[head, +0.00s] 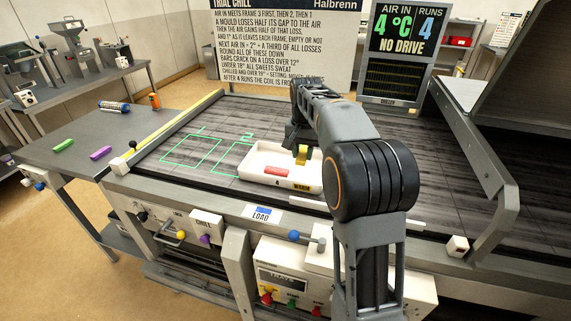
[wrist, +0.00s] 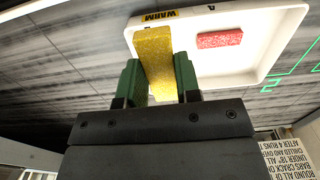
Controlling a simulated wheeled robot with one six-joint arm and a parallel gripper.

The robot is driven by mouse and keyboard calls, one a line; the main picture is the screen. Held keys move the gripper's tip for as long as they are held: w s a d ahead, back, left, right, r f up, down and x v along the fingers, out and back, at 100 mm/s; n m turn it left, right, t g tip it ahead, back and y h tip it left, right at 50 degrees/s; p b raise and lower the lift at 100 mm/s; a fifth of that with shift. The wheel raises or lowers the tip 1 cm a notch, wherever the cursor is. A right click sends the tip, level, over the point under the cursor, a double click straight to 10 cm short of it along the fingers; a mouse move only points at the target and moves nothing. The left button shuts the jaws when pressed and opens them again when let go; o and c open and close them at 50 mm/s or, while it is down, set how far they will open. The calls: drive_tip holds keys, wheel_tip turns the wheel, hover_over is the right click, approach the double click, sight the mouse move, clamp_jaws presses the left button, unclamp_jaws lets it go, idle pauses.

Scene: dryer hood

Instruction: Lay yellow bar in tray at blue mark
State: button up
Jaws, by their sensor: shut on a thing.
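My gripper (wrist: 158,80) is shut on the yellow bar (wrist: 154,48), with one green finger pad on each side of it. In the head view the yellow bar (head: 302,155) hangs upright over the right part of the white tray (head: 258,181). I cannot tell whether its lower end touches the tray floor. A red bar (head: 277,171) lies in the tray to the left of the yellow bar; it also shows in the wrist view (wrist: 220,39). A blue mark (head: 263,211) is on the LOAD plate at the bench's front edge. No blue mark shows inside the tray.
The tray carries a yellow WARM label (head: 301,187). Green outlined frames (head: 192,152) lie on the dark deck left of it. A green bar (head: 64,145) and a purple bar (head: 101,153) lie on the left side table. A metal guard (head: 480,165) stands to the right.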

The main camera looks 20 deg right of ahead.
drive_tip(key=w+a+f+p, duration=0.1)
drive_tip(key=w+a, duration=0.5)
drive_tip(key=a, duration=0.2)
drive_tip(key=p, duration=0.3)
hover_over(307, 179)
drive_tip(key=a, duration=0.1)
wheel_tip(307, 179, down, 8)
drive_tip(key=shift+s+a+f, duration=0.1)
drive_tip(key=shift+a+f, duration=0.05)
drive_tip(key=shift+f, duration=0.1)
drive_tip(key=shift+d+f, duration=0.5)
drive_tip(key=shift+f, duration=0.1)
drive_tip(key=shift+d+f, duration=0.2)
drive_tip(key=shift+f, duration=1.5)
drive_tip(key=shift+f, duration=0.1)
drive_tip(key=shift+f, duration=0.15)
drive_tip(key=o, duration=0.9)
